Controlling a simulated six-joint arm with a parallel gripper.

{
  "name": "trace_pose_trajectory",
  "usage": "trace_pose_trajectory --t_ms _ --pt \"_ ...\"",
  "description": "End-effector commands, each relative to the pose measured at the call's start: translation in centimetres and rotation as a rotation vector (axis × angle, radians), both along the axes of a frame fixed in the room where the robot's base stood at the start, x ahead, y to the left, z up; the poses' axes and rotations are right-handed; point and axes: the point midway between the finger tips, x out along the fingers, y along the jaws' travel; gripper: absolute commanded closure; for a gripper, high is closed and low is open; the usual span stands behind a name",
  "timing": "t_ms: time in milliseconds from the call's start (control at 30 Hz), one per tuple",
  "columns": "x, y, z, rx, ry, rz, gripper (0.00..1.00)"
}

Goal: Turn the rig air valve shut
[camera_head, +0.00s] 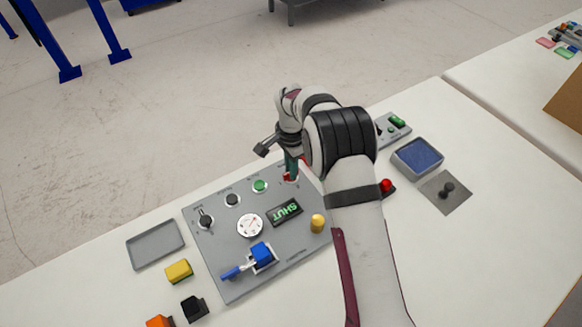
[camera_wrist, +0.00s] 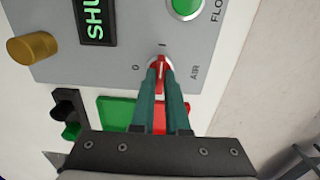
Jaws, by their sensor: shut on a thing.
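The rig's grey panel (camera_head: 225,270) lies on the white table. Its air valve is a red knob (camera_wrist: 161,61) beside the lettering AIR, with marks 0 and I; it also shows in the head view (camera_head: 290,178), partly hidden. My gripper (camera_wrist: 161,72) is shut on the red knob, one teal finger on each side. The knob's white line appears to point toward the I mark. In the head view my gripper (camera_head: 291,167) reaches down to the panel's far right corner. A display (camera_head: 285,212) on the panel reads SHUT in green.
The panel also carries a round gauge (camera_head: 249,225), a green button (camera_head: 260,186), a yellow knob (camera_head: 318,223) and a blue lever (camera_head: 261,254). A grey tray (camera_head: 155,245) and a yellow block (camera_head: 179,270) lie left. A blue-filled tray (camera_head: 418,156) stands right, beyond my arm.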

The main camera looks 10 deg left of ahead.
Motion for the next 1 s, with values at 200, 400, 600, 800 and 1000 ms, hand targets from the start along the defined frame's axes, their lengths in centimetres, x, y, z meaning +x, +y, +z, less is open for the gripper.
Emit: trace_pose_trajectory --t_ms 200,400,600,800,1000 --pt "-0.06 -0.07 0.02 -0.001 0.003 0.030 1.00" --pt "-0.04 -0.05 0.02 -0.001 0.004 0.137 1.00" --pt "-0.05 -0.05 0.03 -0.001 0.004 0.312 1.00" --pt "-0.04 -0.05 0.03 -0.001 0.004 0.503 1.00" --pt "-0.04 -0.04 0.04 0.000 0.004 0.694 1.00"
